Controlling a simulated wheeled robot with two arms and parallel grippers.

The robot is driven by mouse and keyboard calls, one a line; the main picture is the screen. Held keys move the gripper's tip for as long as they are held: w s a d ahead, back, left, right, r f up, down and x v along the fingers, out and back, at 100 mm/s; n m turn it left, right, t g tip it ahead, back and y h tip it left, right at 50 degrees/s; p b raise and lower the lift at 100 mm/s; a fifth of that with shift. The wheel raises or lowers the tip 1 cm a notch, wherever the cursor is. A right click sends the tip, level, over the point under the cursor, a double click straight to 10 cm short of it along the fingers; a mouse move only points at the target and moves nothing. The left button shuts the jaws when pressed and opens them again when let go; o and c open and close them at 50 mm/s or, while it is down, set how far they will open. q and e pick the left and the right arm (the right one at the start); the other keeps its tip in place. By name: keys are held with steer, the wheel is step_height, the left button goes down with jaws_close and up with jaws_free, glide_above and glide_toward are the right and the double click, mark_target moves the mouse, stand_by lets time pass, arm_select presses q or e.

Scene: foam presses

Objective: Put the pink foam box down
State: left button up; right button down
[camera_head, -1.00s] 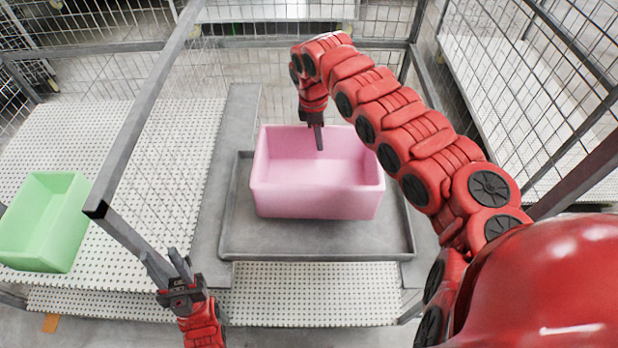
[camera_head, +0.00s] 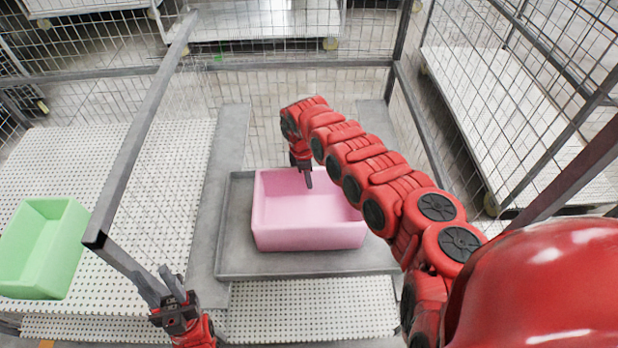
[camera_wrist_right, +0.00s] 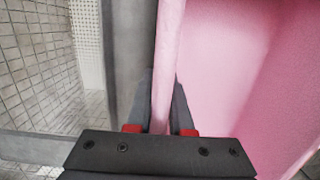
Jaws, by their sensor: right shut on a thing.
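The pink foam box (camera_head: 310,240) is an open-topped box over the grey tray (camera_head: 232,270) in the head view. From this view I cannot tell for sure whether its base touches the tray. My right gripper (camera_head: 308,184) is at the box's far wall, with a finger showing inside the box. In the right wrist view the wall of the pink foam box (camera_wrist_right: 235,70) runs between the two fingers of the right gripper (camera_wrist_right: 160,115), which is shut on it. My left gripper (camera_head: 158,288) is at the lower left, fingers apart and empty, away from the box.
A green foam box (camera_head: 42,250) stands on the white perforated surface (camera_head: 165,170) at the left. A grey frame bar (camera_head: 135,160) crosses between it and the tray. Wire mesh walls stand behind and to the right. Bare tray shows around the pink box.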

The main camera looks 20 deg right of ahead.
steer(key=shift+f, duration=0.15)
steer(key=c, duration=0.8)
jaws_free()
steer(key=shift+r, duration=0.3)
steer(key=r+b, duration=0.1)
steer(key=r, duration=0.2)
steer(key=a+r+b, duration=0.1)
steer(key=r, duration=0.3)
steer(key=r+b, duration=0.1)
steer(key=r, duration=0.2)
steer(key=shift+w+a+r, duration=0.2)
steer(key=shift+w, duration=0.05)
steer(key=shift+r, duration=0.6)
